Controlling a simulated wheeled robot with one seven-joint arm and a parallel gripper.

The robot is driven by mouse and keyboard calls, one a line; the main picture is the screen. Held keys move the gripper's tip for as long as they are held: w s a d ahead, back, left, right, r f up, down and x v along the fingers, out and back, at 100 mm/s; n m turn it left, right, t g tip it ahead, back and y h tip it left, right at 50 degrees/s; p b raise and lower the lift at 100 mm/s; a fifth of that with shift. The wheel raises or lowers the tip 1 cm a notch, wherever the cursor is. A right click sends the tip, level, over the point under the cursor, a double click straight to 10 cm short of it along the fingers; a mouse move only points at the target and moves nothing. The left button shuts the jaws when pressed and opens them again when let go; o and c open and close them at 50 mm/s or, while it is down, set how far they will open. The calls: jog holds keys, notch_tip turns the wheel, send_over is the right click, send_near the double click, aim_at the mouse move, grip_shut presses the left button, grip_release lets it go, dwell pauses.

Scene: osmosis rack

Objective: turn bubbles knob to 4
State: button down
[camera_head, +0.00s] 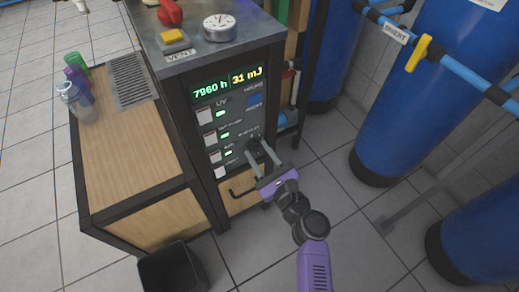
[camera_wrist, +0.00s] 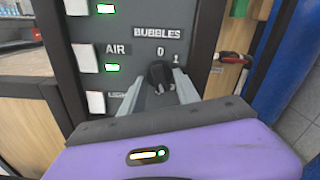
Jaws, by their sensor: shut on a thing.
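The bubbles knob (camera_wrist: 160,76) is a small dark knob on the grey control panel. It sits under the label BUBBLES (camera_wrist: 158,33), with the marks 0 and 1 just above it in the wrist view. My gripper (camera_wrist: 160,88) is shut on the knob, one finger on each side. In the head view my purple gripper (camera_head: 262,160) reaches the lower right of the panel (camera_head: 242,118), and its fingers mostly hide the knob. Where the knob points is hard to tell, and any other marks around it are hidden.
White switches with green lights (camera_wrist: 90,58) line the panel left of the knob. A red-handled valve (camera_wrist: 235,57) is to the right. A wooden counter (camera_head: 125,160) with bottles adjoins at left. Blue tanks (camera_head: 400,110) stand right.

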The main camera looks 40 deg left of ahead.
jog(key=shift+f+m+p, duration=0.1)
jog(key=shift+m+p, duration=0.55)
jog(key=shift+m, duration=0.95)
jog(key=c, duration=1.2)
grip_release()
jog(key=shift+p+v, duration=1.05)
jog(key=shift+v, duration=2.85)
